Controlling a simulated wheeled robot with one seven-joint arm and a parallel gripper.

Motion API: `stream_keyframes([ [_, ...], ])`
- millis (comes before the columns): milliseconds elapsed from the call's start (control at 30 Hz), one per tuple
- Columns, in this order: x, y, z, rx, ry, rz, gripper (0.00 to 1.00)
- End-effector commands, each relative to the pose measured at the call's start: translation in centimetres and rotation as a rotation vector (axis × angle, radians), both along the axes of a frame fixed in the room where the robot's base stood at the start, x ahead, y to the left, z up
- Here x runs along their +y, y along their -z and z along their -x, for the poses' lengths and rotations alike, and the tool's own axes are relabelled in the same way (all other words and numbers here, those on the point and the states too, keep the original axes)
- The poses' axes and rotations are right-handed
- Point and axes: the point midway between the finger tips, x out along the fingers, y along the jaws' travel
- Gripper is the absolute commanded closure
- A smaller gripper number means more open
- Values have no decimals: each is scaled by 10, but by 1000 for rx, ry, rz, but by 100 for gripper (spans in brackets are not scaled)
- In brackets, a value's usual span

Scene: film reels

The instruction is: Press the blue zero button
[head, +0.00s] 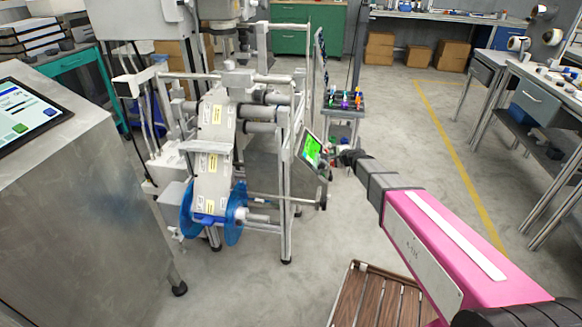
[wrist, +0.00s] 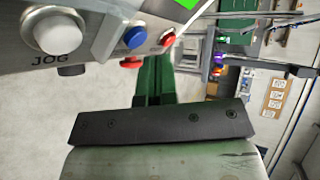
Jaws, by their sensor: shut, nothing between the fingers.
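The blue button (wrist: 135,37) is round and sits on the grey control panel (wrist: 95,35) at the top left of the wrist view. A red button (wrist: 167,38) is just right of it. My gripper (wrist: 156,62) shows as dark green fingers, shut and empty, with tips just below and between these buttons in the picture. I cannot tell whether the tips touch the panel. In the head view, my gripper (head: 347,157) is beside the panel's green screen (head: 312,150), and the blue button is too small to make out there.
A second red part (wrist: 131,62) sits at the panel's lower edge. The reel machine (head: 215,130) stands left of my arm. A small cart (head: 345,108) with coloured items stands behind. A slatted wooden surface (head: 375,300) is below.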

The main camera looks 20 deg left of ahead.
Motion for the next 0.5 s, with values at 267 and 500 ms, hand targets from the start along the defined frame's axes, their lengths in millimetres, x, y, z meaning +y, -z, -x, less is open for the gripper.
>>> stream_keyframes([
  [267, -17, -18, -4, -2, 1, 1, 100],
  [500, -31, -32, -7, -1, 1, 0, 100],
])
